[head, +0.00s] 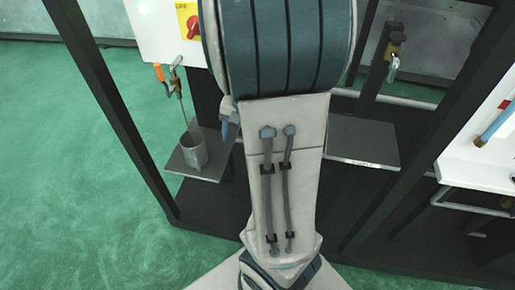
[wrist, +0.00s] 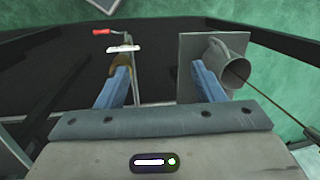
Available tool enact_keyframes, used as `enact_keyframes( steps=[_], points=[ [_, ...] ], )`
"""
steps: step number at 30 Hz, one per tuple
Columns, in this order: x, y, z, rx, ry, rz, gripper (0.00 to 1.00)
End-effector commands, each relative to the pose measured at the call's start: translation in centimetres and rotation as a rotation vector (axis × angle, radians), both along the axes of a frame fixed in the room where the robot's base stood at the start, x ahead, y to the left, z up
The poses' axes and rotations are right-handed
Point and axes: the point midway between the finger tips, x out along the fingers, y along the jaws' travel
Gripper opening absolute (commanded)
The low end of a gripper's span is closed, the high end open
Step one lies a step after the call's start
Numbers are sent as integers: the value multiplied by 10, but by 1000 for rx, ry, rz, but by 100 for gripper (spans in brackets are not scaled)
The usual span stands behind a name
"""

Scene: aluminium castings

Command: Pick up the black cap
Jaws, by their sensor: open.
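I cannot make out a black cap in either view. My gripper (wrist: 161,76) is open, with its two blue fingers apart and only dark background between their tips. In the head view my arm hides most of the gripper; a small blue piece shows at the arm's left edge. In the wrist view a brownish fitting with a pale upright rod (wrist: 122,62) shows beside the left finger. A grey metal mug (wrist: 228,58) lies behind the right finger in that view; the mug also shows in the head view (head: 193,150).
The mug stands on a small grey shelf plate (head: 209,171), with a thin rod reaching into it. An orange-handled tool (head: 160,72) is above it. A second flat plate (head: 362,141) is right of my arm. Dark frame posts (head: 112,110) surround the station; green floor (head: 70,190) is clear at left.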

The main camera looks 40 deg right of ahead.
Motion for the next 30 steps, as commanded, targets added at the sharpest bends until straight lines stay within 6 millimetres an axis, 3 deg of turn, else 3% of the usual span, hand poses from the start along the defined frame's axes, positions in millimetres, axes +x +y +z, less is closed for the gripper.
enact_keyframes(
  steps=[6, 12, 17, 24, 30],
  points=[
    [7, -65, -23, -75, 70, -247, 62],
    [6, -97, -26, -135, 86, -361, 62],
    [6, -104, -37, -149, 91, -386, 62],
    [4, -104, -86, -149, 93, -385, 62],
    [5, -103, -109, -148, 88, -384, 62]
  ],
)
